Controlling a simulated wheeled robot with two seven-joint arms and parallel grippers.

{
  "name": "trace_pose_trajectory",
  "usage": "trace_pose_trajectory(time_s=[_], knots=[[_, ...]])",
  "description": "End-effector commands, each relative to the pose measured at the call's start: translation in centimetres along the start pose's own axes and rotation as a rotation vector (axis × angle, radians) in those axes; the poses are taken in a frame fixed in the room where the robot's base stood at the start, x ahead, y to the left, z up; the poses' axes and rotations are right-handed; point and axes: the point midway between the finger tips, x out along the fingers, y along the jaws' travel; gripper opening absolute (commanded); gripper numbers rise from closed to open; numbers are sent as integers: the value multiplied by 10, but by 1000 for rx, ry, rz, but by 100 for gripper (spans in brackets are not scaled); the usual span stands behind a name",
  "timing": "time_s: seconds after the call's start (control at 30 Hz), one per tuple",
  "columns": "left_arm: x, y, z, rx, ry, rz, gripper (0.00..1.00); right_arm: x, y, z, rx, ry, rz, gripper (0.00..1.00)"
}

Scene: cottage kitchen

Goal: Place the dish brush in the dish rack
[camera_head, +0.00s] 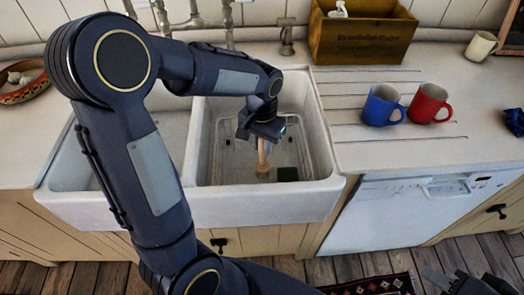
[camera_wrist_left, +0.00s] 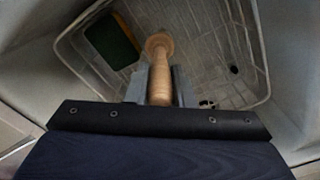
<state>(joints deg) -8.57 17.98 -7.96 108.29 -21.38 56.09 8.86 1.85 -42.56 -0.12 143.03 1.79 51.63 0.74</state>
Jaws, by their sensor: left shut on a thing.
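My left gripper (camera_head: 262,130) reaches down into the right basin of the white double sink. It is shut on the dish brush (camera_head: 262,160), a pale wooden handle that points down from the fingers. In the left wrist view the brush (camera_wrist_left: 160,78) sits between the two grey fingers, its round wooden end beyond them; bristles cannot be made out. A wire dish rack (camera_wrist_left: 258,50) lies in this basin, under the brush; I cannot tell whether they touch. My right gripper (camera_head: 455,284) is at the bottom right edge, partly cut off, its fingers unclear.
A dark green sponge-like block (camera_wrist_left: 112,40) lies in the rack beside the brush. A blue mug (camera_head: 382,106) and a red mug (camera_head: 427,104) stand on the counter right of the sink. A wooden crate (camera_head: 360,38) stands behind them. Taps rise behind the sink.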

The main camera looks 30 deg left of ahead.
Motion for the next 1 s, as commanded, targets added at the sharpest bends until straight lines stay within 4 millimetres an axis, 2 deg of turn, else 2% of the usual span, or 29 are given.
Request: trace_pose_trajectory(time_s=[0.03,0.17,0.57,0.6,0.77,1.0], knots=[[10,0,1,0,-5,0,0,1,0,0,0,0,0,36],[25,0,0,0,-3,0,0,2,1,1,0,0,0,36],[31,0,0,0,0,0,0,4,2,2,0,0,0,36],[31,0,0,0,-1,0,23,4,2,2,0,0,0,36],[30,0,0,0,-1,0,43,4,2,2,0,0,0,36],[30,0,0,0,-1,0,43,3,2,2,0,0,0,36]])
